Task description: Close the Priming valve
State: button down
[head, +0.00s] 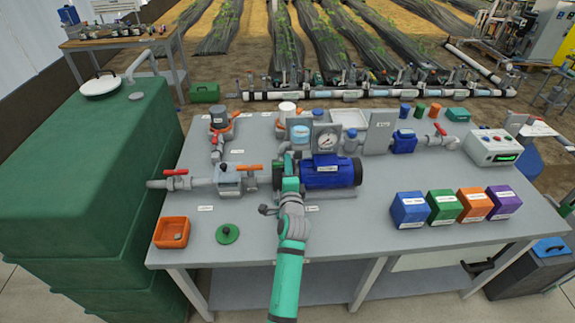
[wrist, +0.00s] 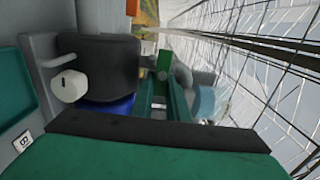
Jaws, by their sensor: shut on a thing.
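My gripper shows in the wrist view (wrist: 164,88), its dark green fingers close together on a small green piece (wrist: 163,62) that looks like a valve handle. A grey rounded fitting (wrist: 182,76) sits right beside this piece. No readable label tells me whether it is the Priming valve. In the head view my arm reaches over the bench to the left end of the blue pump (head: 332,173), and hides the fingertips and what they hold. A valve with an orange handle (head: 246,167) sits left of my arm. A red-handled valve (head: 176,173) is on the pipe by the tank.
The green tank (head: 85,160) stands left of the bench (head: 365,225). A gauge panel (head: 326,138) rises behind the pump. The front middle is mostly clear.

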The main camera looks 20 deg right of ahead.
jog(key=shift+a+f, duration=0.15)
jog(key=c, duration=1.7)
grip_release()
jog(key=v, duration=1)
jog(key=shift+s+a, duration=0.1)
jog(key=shift+s, duration=0.25)
